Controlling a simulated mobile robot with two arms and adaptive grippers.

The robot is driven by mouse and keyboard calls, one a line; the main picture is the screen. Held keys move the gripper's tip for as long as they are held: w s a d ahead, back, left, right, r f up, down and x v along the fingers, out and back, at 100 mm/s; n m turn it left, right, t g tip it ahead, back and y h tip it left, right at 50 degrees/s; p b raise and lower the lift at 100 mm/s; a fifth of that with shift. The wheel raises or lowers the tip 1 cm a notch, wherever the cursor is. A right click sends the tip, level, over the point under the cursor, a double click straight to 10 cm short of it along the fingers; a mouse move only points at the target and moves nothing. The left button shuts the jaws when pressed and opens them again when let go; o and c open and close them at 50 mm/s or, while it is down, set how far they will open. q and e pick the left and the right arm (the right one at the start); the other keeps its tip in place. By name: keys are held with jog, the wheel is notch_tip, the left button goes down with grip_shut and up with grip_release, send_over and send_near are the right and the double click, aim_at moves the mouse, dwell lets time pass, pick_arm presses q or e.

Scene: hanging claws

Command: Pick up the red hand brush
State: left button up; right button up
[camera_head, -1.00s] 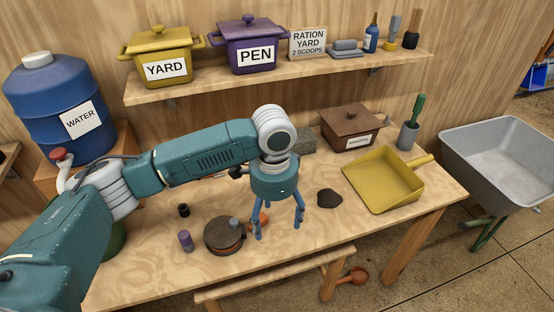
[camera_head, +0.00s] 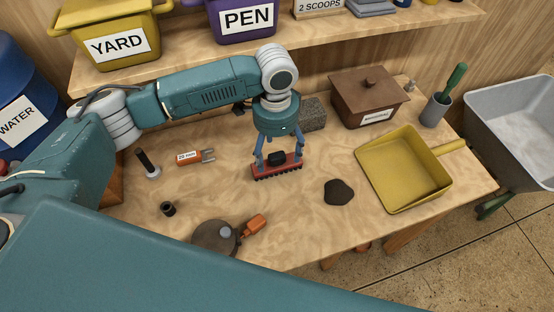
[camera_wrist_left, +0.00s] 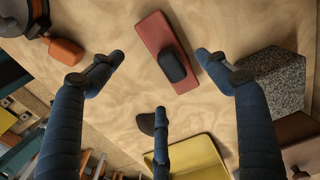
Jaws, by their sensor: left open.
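The red hand brush (camera_head: 290,168) lies on the wooden bench in the head view, with a black grip on top and dark bristles below. My left gripper (camera_head: 278,152) is over it, fingers pointing down and spread. In the left wrist view the brush (camera_wrist_left: 152,30) runs at a slant between the two upper fingers of my open gripper (camera_wrist_left: 160,72). Its black grip faces the camera, and no finger visibly touches it. My right gripper is not in view.
A grey block (camera_head: 313,115) stands close behind the brush. A dark lump (camera_head: 339,192) and a yellow dustpan (camera_head: 405,170) lie to the right. A brown lidded box (camera_head: 366,97) is behind. An orange tool (camera_head: 189,157) lies left. The shelf (camera_head: 180,68) runs above the back.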

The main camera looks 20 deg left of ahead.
aim_at(276, 158)
pick_arm(q)
jog(key=shift+f, duration=0.65)
jog(key=f, duration=0.1)
jog(key=f+p, duration=0.1)
jog(key=f, duration=0.2)
jog(key=shift+w+a+f+p, duration=0.1)
jog(key=shift+w+f+p, duration=0.15)
jog(key=shift+p, duration=0.05)
jog(key=shift+f, duration=0.25)
jog(key=shift+c, duration=0.5)
jog(key=c, duration=1.3)
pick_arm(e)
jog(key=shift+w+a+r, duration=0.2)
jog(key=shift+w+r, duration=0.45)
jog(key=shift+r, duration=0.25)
